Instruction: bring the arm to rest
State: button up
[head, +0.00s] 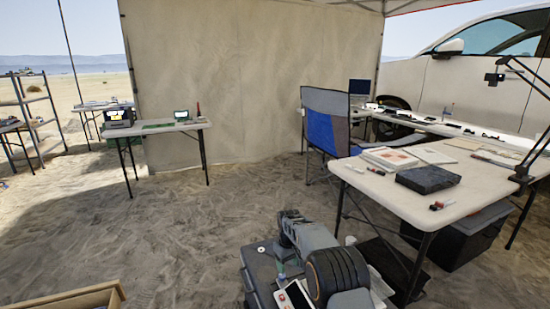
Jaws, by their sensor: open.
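My arm (322,262) is folded low over my own body at the bottom centre of the head view. Its thick dark joint is nearest the camera, and a grey link reaches forward from it to a small dark end section. I cannot make out gripper fingers; they are hidden or out of sight behind the links. No held object shows.
A white folding table (453,200) with a dark case (428,180) and papers stands close on the right, a black bin (460,238) beneath it. A blue camp chair (327,125) is behind. A smaller table (158,129) stands far left. Open sand lies left and ahead.

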jog(key=s+d+r+m+t+p, duration=0.1)
jog(key=s+d+r+m+p, duration=0.1)
jog(key=s+r+p, duration=0.5)
jog(key=s+d+r+m+t+p, duration=0.2)
jog(key=s+d+r+p, duration=0.3)
jog(key=s+r, duration=1)
jog(key=s+d+r+m+t+p, duration=0.1)
jog(key=s+d+r+p, duration=0.3)
jog(key=r, duration=1.2)
jog(key=s+m+p, duration=0.1)
jog(key=s+p, duration=0.3)
jog(key=s, duration=0.2)
jog(key=shift+s+d+r+m+p, duration=0.25)
jog(key=shift+s+m+p, duration=0.05)
jog(key=shift+s+p, duration=0.1)
